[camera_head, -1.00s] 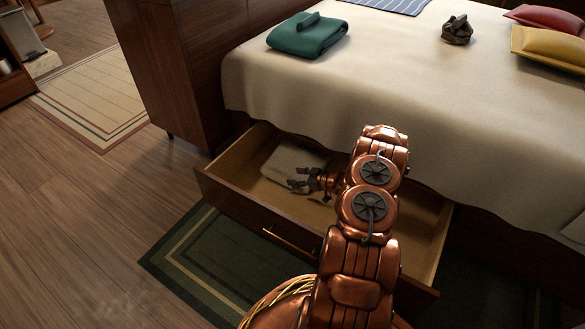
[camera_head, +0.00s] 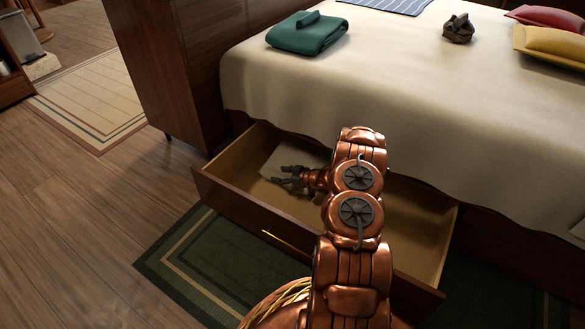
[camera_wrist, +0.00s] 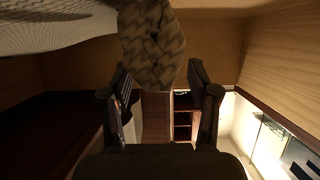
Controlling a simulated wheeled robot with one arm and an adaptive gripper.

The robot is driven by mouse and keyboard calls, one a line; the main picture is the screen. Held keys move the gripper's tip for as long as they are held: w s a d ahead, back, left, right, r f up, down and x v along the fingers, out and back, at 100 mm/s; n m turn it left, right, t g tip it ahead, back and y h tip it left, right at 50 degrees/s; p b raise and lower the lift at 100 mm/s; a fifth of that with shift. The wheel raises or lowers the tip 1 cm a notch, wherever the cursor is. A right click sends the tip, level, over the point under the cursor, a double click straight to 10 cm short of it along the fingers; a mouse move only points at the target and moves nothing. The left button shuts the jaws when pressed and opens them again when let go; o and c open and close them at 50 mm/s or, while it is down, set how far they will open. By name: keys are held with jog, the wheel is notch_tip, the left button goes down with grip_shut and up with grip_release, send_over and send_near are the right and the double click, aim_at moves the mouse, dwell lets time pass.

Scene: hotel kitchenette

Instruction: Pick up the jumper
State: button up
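A pale folded cloth (camera_head: 283,158), which may be the jumper, lies in the left part of the open drawer (camera_head: 245,210). My gripper (camera_head: 281,178) is down inside the drawer, over the near part of this cloth, and hides much of it. In the wrist view a shadowed, knit-patterned bundle (camera_wrist: 152,45) is at the top middle, just beyond the fingertips. My gripper (camera_wrist: 160,80) is open there, with a clear gap between its two fingers. I cannot tell whether the fingers touch the bundle.
The drawer walls and front surround my gripper, and its right part is bare. The bed (camera_head: 400,90) stands above, bearing a green folded cloth (camera_head: 308,36), a dark crumpled item (camera_head: 458,29) and cushions (camera_head: 550,45). A wooden cabinet (camera_head: 165,75) stands at left.

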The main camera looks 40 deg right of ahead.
grip_shut()
dwell(0.3)
dwell(0.3)
